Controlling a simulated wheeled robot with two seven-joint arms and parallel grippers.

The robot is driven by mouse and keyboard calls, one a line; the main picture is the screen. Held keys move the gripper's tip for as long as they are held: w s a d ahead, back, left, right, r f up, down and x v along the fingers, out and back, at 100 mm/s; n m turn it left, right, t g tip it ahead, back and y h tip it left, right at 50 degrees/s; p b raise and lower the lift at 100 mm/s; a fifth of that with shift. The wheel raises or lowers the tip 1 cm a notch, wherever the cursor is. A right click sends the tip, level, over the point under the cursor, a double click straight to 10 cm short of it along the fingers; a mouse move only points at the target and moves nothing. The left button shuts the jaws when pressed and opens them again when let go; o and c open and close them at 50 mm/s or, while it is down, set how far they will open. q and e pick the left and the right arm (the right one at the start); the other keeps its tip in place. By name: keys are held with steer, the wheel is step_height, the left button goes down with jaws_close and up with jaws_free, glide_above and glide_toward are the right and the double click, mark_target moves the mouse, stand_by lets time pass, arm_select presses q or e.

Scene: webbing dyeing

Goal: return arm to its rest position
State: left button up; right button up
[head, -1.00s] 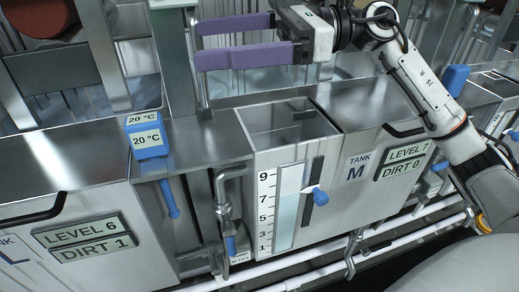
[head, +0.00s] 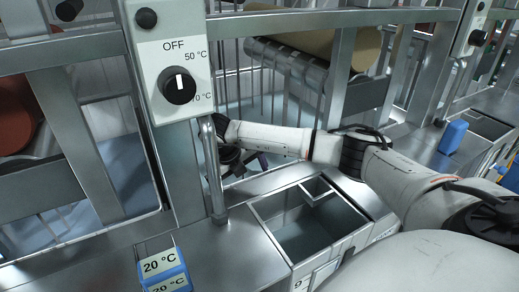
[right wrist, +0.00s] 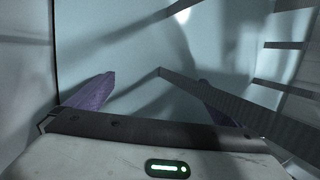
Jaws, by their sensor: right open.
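My right arm (head: 380,170) comes in from the right in the head view. It reaches across the metal counter to the upright post, where its wrist end is partly hidden. Only a small purple bit of my right gripper shows there. In the right wrist view my right gripper (right wrist: 155,98) has its two purple fingers wide apart, with nothing held between them. Pale blue-grey surfaces and dark shadows lie beyond the fingers. My left gripper is in neither view.
A control box (head: 172,65) with a black knob is fixed to the post. An open metal tank (head: 262,210) lies below my arm. A blue 20 °C display (head: 163,268) stands in front. A tan roller (head: 325,48) and metal frame bars are behind.

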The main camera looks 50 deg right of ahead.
steer(key=s+b+x, duration=0.1)
steer(key=b+x, duration=0.1)
steer(key=x, duration=0.6)
arm_select(q)
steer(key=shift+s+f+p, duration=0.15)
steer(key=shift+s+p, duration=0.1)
steer(key=shift+p, duration=0.75)
arm_select(e)
steer(key=v, duration=0.9)
steer(key=shift+w+a+r, duration=0.15)
steer(key=shift+w+r, duration=0.15)
steer(key=shift+w, duration=0.15)
